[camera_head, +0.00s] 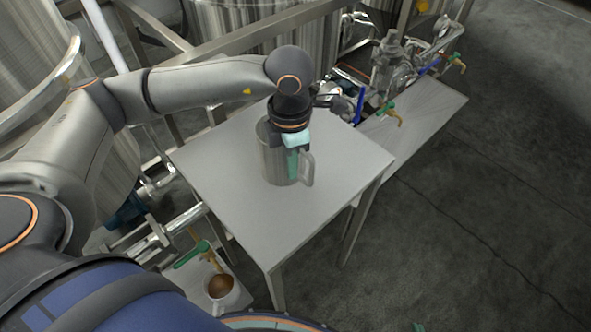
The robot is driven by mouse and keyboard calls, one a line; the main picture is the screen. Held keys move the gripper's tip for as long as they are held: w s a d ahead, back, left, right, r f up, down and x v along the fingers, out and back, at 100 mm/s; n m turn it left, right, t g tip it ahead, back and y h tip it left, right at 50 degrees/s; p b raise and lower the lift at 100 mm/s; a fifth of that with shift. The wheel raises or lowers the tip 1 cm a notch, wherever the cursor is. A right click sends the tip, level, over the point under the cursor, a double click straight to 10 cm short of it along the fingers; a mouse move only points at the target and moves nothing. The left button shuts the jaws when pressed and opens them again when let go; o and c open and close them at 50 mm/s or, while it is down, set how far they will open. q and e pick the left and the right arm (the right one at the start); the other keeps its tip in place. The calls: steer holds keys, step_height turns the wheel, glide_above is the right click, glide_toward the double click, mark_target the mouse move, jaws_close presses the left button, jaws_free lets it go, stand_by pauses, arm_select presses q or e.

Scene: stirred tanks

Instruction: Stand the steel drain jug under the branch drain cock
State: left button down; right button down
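The steel drain jug (272,165) stands upright on the grey table, its handle (307,172) facing right. My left gripper (294,160) points down at the jug's handle side, its teal fingers overlapping the rim and wall. Whether the fingers are closed on the jug is hidden by the angle. A cock with a green lever and brass spout (391,113) is on the pipework right of the table; a similar one (457,62) is further right. Another green-levered cock (195,257) is at lower left. I cannot tell which is the branch drain cock. My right gripper is not in view.
The table top (235,200) is clear around the jug. A lower grey bench (430,108) lies beneath the right pipework. A cup-like vessel with brown contents (220,287) sits below the lower-left cock. Steel tanks and rails stand behind. Open floor (480,210) lies to the right.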

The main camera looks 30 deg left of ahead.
arm_select(q)
steer(key=w+f, duration=0.2)
steer(key=shift+w+f, duration=0.1)
steer(key=shift+f, duration=1.6)
steer(key=shift+f, duration=0.1)
steer(key=shift+f, duration=0.15)
steer(key=c, duration=1.1)
jaws_free()
